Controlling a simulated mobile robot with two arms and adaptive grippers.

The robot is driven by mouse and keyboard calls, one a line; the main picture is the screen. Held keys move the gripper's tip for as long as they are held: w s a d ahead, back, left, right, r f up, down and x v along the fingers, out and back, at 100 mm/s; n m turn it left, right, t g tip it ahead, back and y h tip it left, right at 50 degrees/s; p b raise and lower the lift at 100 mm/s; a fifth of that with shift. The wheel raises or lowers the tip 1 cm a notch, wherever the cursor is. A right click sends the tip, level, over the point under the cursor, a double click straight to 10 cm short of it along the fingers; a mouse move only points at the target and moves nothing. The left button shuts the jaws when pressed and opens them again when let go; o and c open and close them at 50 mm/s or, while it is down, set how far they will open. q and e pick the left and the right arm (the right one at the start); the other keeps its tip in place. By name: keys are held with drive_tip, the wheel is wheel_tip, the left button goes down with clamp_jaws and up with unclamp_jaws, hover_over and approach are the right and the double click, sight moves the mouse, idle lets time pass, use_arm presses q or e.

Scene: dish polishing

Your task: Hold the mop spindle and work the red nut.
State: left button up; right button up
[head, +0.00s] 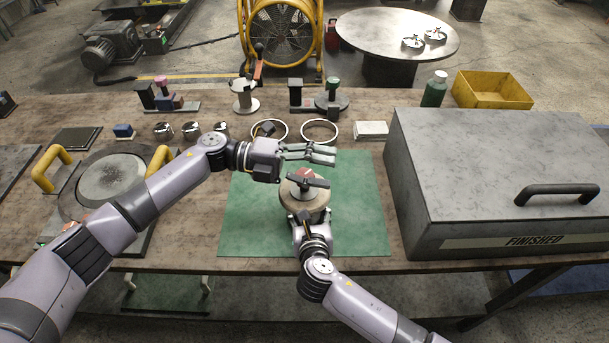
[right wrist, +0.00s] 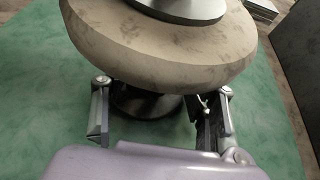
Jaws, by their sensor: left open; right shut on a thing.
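The beige round polishing mop (head: 291,203) sits on its spindle on the green mat. The red nut (head: 306,173) shows on top of it, partly covered by a dark bar. In the right wrist view the mop spindle (right wrist: 146,103) is a dark column beneath the mop. My right gripper (head: 303,222) comes in low from the front and is shut on the spindle, with a finger on either side (right wrist: 155,115); its fingertips are partly hidden by the mop. My left gripper (head: 318,153) is open and empty, just behind and above the nut, apart from it.
A large grey box (head: 480,150) marked FINISHED stands at the right. A round plate (head: 108,183) with yellow handles lies at the left. Two rings (head: 319,131), metal cups (head: 191,131) and a white block (head: 371,130) lie behind the mat. The mat (head: 360,215) is bare right of the mop.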

sight(305, 174)
use_arm(q)
drive_tip(key=a+m+t, duration=0.2)
drive_tip(key=w+a+f+m+t, duration=0.1)
drive_tip(key=a+m+t, duration=0.1)
drive_tip(key=a+t, duration=0.1)
drive_tip(key=a+f+m+t, duration=0.1)
drive_tip(key=a+m+t, duration=0.1)
drive_tip(key=a+t, duration=0.1)
drive_tip(key=shift+w+a+m, duration=0.25)
drive_tip(key=shift+m, duration=0.15)
drive_tip(key=s+a+f+m+t+y, duration=0.2)
drive_tip(key=s+a+f+m+t, duration=0.2)
drive_tip(key=a+t, duration=0.1)
drive_tip(key=x, duration=1.2)
drive_tip(key=shift+s+d+f, duration=0.2)
drive_tip(key=shift+s+f, duration=0.05)
drive_tip(key=shift+s, duration=0.1)
drive_tip(key=shift+c, duration=0.2)
drive_tip(key=c, duration=1.1)
